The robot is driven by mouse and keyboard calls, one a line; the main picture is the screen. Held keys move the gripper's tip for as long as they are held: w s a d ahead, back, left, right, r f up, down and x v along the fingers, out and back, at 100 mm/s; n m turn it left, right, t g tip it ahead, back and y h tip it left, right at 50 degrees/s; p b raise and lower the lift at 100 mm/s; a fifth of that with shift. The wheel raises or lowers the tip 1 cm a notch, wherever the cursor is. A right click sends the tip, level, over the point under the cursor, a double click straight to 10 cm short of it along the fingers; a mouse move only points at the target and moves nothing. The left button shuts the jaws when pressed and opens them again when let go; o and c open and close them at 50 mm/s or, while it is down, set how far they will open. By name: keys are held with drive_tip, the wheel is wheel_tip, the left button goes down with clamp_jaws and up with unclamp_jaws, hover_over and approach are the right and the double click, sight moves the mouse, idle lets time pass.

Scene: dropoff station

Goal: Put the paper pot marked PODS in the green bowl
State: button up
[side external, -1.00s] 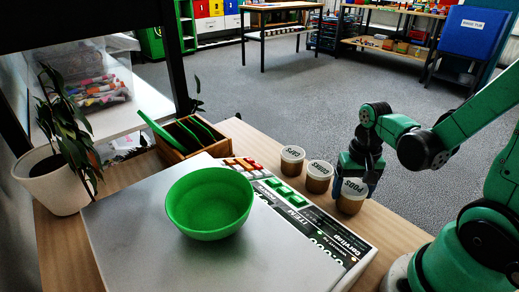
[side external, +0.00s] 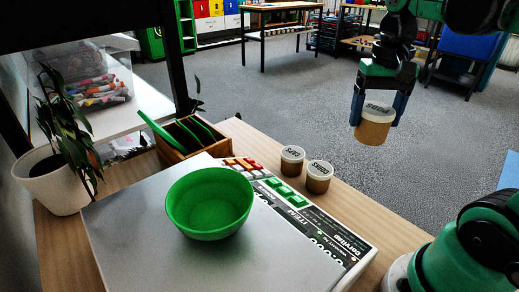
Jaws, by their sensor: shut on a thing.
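The paper pot marked PODS (side external: 373,128) is brown with a white lid and hangs in the air, slightly tilted, right of and above the other pots. My gripper (side external: 379,107) is shut on it, with a blue finger on each side. The green bowl (side external: 209,203) stands upright on the grey metal top of the scale (side external: 130,235), left of and lower in the picture than my gripper. The part of the bowl's inside that shows is empty.
Two similar lidded pots, one marked CAPS (side external: 292,160) and another (side external: 319,177), stand on the wooden table (side external: 395,225) behind the scale's keypad. A wooden box (side external: 190,137) with green dividers stands behind the bowl. A potted plant (side external: 60,180) is at left.

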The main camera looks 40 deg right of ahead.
drive_tip(key=shift+r, duration=0.9)
drive_tip(key=w+a+r+n, duration=0.1)
drive_tip(key=w+a+n, duration=0.35)
drive_tip(key=a, duration=0.25)
drive_tip(key=w+a+n, duration=0.4)
drive_tip(key=a+n, duration=0.2)
drive_tip(key=a, duration=0.1)
drive_tip(key=a+f+n, duration=0.1)
drive_tip(key=a+n, duration=0.1)
drive_tip(key=a, duration=0.2)
drive_tip(key=a+f+n, duration=0.2)
drive_tip(key=a, duration=0.2)
drive_tip(key=a+f+n, duration=0.1)
drive_tip(key=a+n, duration=0.1)
drive_tip(key=a, duration=0.2)
drive_tip(key=shift+s+a+f+n, duration=0.1)
drive_tip(key=shift+a+f+n, duration=0.05)
drive_tip(key=shift+a+n, duration=0.2)
drive_tip(key=shift+f, duration=2.35)
